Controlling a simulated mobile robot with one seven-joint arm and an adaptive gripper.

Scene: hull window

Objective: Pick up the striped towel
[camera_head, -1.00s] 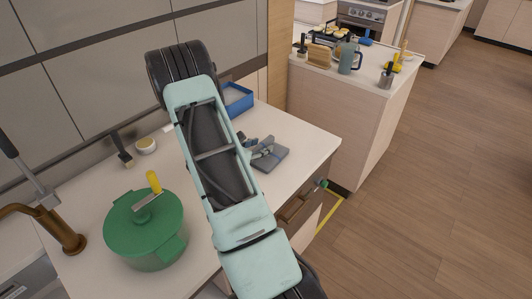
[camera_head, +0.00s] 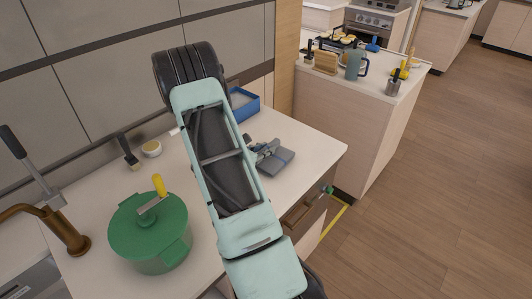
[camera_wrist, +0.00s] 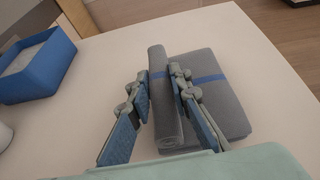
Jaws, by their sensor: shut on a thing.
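The striped towel (camera_wrist: 222,97) is grey with a blue stripe and lies folded on the white counter. In the wrist view a raised, rolled-looking fold (camera_wrist: 162,90) stands along its left side, between my fingers. My gripper (camera_wrist: 164,92) is shut on this fold, one blue-padded finger on each side. The rest of the towel lies to the right of the fingers, seemingly on the counter. In the head view the towel (camera_head: 275,163) shows to the right of my arm, near the counter's right end. My gripper (camera_head: 262,150) is partly hidden there by my forearm.
A blue open box (camera_wrist: 38,65) stands to the left of the towel in the wrist view. A green lidded pot (camera_head: 150,232), a brush (camera_head: 128,153) and a small round container (camera_head: 151,148) stand left of my arm. The counter (camera_head: 315,150) ends just right of the towel.

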